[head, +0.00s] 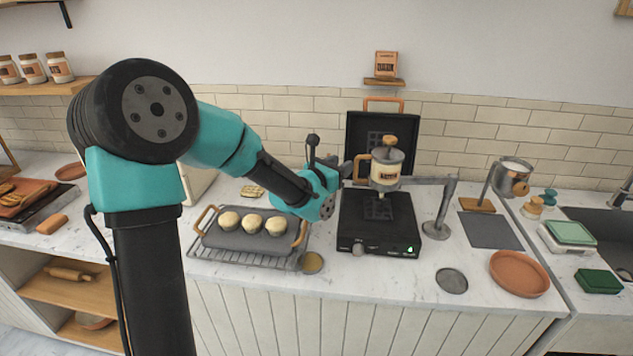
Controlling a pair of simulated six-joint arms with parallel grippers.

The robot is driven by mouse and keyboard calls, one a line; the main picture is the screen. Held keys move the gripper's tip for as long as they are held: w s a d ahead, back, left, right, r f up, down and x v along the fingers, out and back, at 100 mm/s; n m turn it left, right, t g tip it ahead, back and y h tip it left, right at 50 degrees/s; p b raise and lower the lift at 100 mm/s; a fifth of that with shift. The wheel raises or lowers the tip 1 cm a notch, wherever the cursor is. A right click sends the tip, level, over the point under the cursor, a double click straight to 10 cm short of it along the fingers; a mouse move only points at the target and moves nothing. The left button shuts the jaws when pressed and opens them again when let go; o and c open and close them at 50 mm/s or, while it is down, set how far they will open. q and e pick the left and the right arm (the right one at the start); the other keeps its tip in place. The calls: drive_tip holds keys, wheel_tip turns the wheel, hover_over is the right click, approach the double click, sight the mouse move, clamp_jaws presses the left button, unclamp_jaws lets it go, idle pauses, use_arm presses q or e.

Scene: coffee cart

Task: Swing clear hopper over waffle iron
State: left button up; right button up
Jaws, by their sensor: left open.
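The clear hopper (386,172) has a wooden knob lid, a label and a wooden handle on its left side. It hangs from a grey swing arm (418,181) on a round-footed post and sits above the black waffle iron (375,238). The waffle iron's lid (372,132) stands open at the back, and its lower plate shows under the hopper. My left gripper (347,170) is open beside the hopper's handle, on its left. I cannot tell whether the fingers touch the handle. My right gripper is not in view.
A tray (235,240) with several dough balls sits on a wire rack left of the iron, under my left arm. A small round dish (311,262) lies in front. A terracotta plate (519,273) and a grey disc (452,281) lie at the right, and a metal pitcher (512,180) stands behind.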

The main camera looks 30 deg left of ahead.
use_arm(q)
drive_tip(key=s+a, duration=0.1)
drive_tip(key=s, duration=0.8)
drive_tip(key=shift+s+a+f, duration=0.2)
drive_tip(key=shift+s+a, duration=0.2)
